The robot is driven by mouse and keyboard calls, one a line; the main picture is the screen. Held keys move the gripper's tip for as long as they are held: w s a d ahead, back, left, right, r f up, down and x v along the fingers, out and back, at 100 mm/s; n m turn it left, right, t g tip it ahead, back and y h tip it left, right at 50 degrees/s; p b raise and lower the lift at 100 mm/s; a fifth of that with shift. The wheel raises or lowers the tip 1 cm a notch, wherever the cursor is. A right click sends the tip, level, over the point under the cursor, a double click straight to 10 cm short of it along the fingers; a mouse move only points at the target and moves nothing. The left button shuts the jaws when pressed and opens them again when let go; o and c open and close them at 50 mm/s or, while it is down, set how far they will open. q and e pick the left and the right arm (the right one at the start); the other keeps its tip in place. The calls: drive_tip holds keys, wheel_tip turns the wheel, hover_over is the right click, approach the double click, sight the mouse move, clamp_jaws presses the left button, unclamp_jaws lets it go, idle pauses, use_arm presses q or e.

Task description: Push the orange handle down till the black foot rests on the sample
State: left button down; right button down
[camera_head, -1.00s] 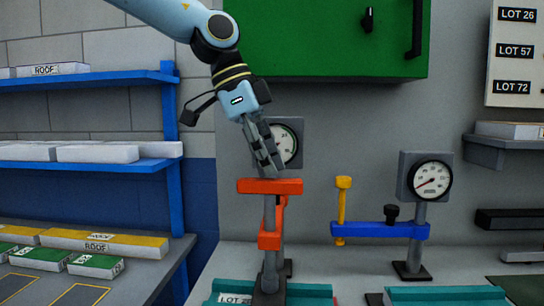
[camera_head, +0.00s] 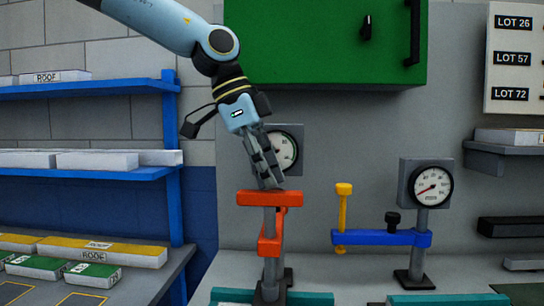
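The orange handle (camera_head: 270,198) is a flat bar on top of a grey upright rod in the left gauge press. My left gripper (camera_head: 268,182) points down at it from above, its fingers together and empty. The fingertips appear to touch the top of the handle. The black foot (camera_head: 269,293) is at the bottom of the rod, near the lower picture edge. A teal piece (camera_head: 312,298) shows beside the foot, cut off by the lower edge. The sample is not clearly visible, and I cannot tell whether the foot touches it. My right gripper is out of view.
A round gauge (camera_head: 285,150) stands just behind my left gripper. To the right are a second press with a blue arm (camera_head: 380,237), a yellow handle (camera_head: 343,200) and another gauge (camera_head: 432,186). A green cabinet (camera_head: 320,40) hangs above. Blue shelves (camera_head: 90,174) are at left.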

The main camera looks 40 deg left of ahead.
use_arm(q)
drive_tip(key=shift+r+p, duration=0.95)
drive_tip(key=shift+r, duration=2.05)
drive_tip(key=shift+f, duration=0.1)
